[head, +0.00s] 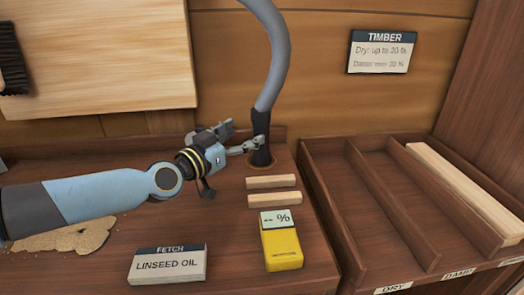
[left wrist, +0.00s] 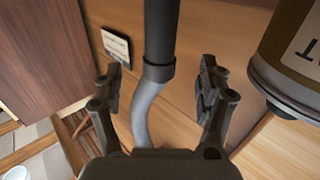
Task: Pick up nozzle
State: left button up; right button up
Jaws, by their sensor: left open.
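The nozzle (head: 260,138) is the black end of a grey hose (head: 276,45). It stands upright in a round hole in the bench, and its lower tip is hidden. My left gripper (head: 254,145) is at the nozzle from the left, its fingers level with the black part. In the left wrist view the nozzle (left wrist: 161,28) lies between the two spread fingers of the left gripper (left wrist: 158,75), with a gap on each side. The left gripper is open and holds nothing. The right gripper is not in view.
Two wood strips (head: 272,182) and a yellow moisture meter (head: 281,245) lie in front of the nozzle. A linseed oil card (head: 168,265) and sawdust (head: 75,238) are nearer left. A divided tray (head: 340,235) stands right. A tin (left wrist: 292,60) shows close in the left wrist view.

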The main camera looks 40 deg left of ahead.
aim_at(256, 126)
pick_arm(q)
jog(key=w, duration=0.3)
jog(key=shift+w+a, duration=0.25)
jog(key=shift+w, duration=0.1)
jog(key=w+b, duration=0.1)
jog(key=w, duration=0.2)
jog(key=shift+w+a, duration=0.15)
jog(key=shift+w, duration=0.25)
jog(key=shift+r, duration=0.1)
grip_shut()
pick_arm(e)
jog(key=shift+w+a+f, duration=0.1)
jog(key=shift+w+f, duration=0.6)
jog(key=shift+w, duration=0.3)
